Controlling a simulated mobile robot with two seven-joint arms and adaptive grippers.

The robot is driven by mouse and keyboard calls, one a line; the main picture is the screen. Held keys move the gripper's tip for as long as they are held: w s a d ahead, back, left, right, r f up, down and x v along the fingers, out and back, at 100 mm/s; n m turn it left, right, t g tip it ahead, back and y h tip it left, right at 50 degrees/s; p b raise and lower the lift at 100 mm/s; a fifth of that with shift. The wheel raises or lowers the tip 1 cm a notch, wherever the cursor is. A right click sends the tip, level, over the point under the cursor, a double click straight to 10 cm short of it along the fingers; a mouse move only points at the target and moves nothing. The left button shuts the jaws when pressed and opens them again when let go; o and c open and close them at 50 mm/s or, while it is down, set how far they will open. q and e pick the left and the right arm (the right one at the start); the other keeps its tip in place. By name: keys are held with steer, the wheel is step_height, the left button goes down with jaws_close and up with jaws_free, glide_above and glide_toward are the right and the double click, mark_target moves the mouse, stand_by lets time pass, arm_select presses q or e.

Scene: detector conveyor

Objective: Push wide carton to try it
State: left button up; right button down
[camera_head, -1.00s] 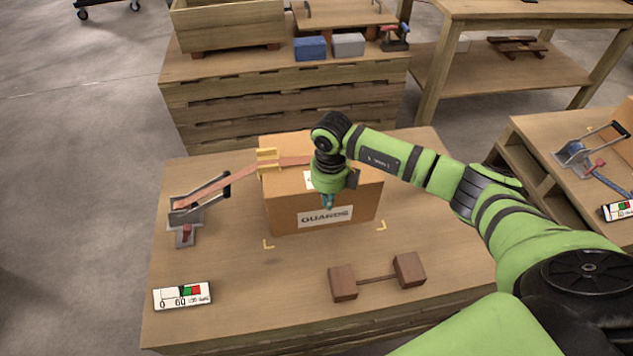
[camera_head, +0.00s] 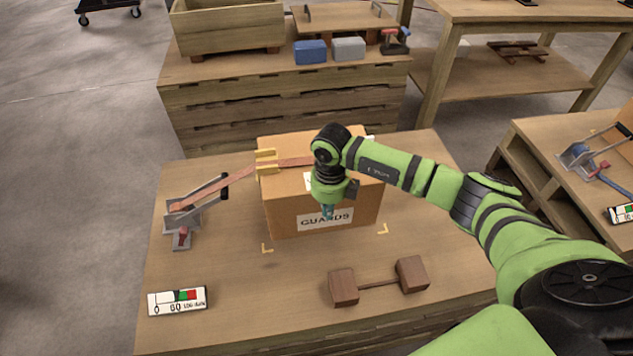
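A wide brown carton (camera_head: 285,217) labelled "GUARDS" stands upright on the wooden table (camera_head: 230,325). An orange strap (camera_head: 238,176) runs over its top through yellow corner pieces (camera_head: 266,162) to a metal ratchet (camera_head: 197,207) at the left. My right gripper (camera_head: 328,211) points down at the carton's front face, overlapping the label's top edge. Its teal fingertips look close together; whether they are fully shut, or touch the carton, I cannot tell. My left gripper is not in view.
Yellow corner marks (camera_head: 383,229) lie on the table in front of the carton. Two joined brown blocks (camera_head: 378,283) lie near the front edge. A gauge card (camera_head: 177,301) is at front left. Another ratchet table stands right; a pallet stack with blue and grey blocks stands behind.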

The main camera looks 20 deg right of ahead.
steer(key=shift+w+d+b, duration=0.15)
steer(key=shift+w+b, duration=0.4)
steer(key=shift+w, duration=0.05)
stand_by(0.4)
steer(key=shift+w+d+r, duration=0.15)
steer(key=shift+w+r, duration=0.15)
stand_by(2.1)
step_height(320, 180, up, 9)
steer(key=s+p, duration=0.2)
steer(key=p, duration=0.7)
steer(key=shift+s+a+r, duration=0.2)
steer(key=shift+s+a, duration=0.2)
stand_by(0.3)
stand_by(0.4)
